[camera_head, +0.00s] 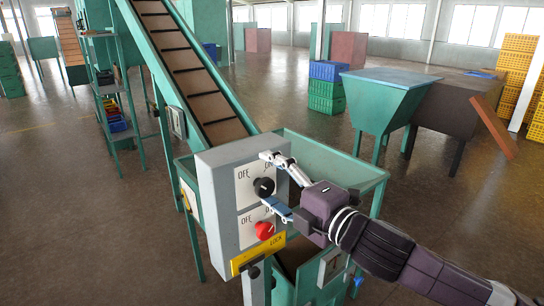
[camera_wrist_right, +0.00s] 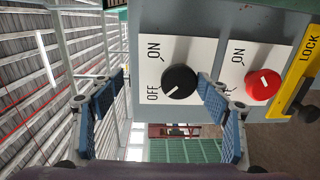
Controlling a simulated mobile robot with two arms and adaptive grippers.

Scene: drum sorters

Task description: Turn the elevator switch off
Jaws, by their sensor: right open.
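A grey switch box (camera_head: 222,195) stands at the foot of the conveyor, with a black knob (camera_head: 263,187) above a red knob (camera_head: 264,230). Each knob has a white plate with ON and OFF marks. In the right wrist view the black knob (camera_wrist_right: 180,83) has a white mark slanting toward OFF. The red knob (camera_wrist_right: 263,84) is to its right. My right gripper (camera_head: 272,181) is open at the box's front, its fingers on either side of the black knob. In the wrist view one finger nearly meets the knob's edge; contact cannot be told. My left gripper is out of view.
A yellow LOCK plate (camera_head: 258,254) sits below the knobs. The inclined conveyor (camera_head: 190,75) rises behind the box, with a green hopper (camera_head: 345,170) beside it. Another green bin (camera_head: 388,92) stands at the right.

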